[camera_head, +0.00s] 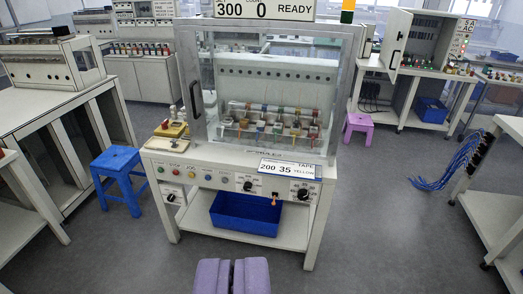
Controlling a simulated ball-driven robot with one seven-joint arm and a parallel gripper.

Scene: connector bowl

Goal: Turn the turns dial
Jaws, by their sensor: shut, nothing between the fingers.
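The winding machine (250,160) stands in the middle, a pale frame with a clear-walled cabinet on top. Its front panel carries three black dials: one at the lower left (171,197), one in the middle (248,186) and one at the right (303,194). Their labels are too small to read, so I cannot tell which is the turns dial. A display (264,10) on top reads 300, 0 and READY. A card (287,168) on the panel reads TAPE 200 35 YELLOW. My gripper (232,264), with purple fingers, is shut and empty at the bottom edge, well short of the machine.
Several coloured buttons (191,174) line the panel's left. A blue bin (246,213) sits on the machine's lower shelf. A blue stool (118,178) stands at left, a purple stool (358,126) behind right. Benches flank both sides. Grey floor (370,240) is clear in front.

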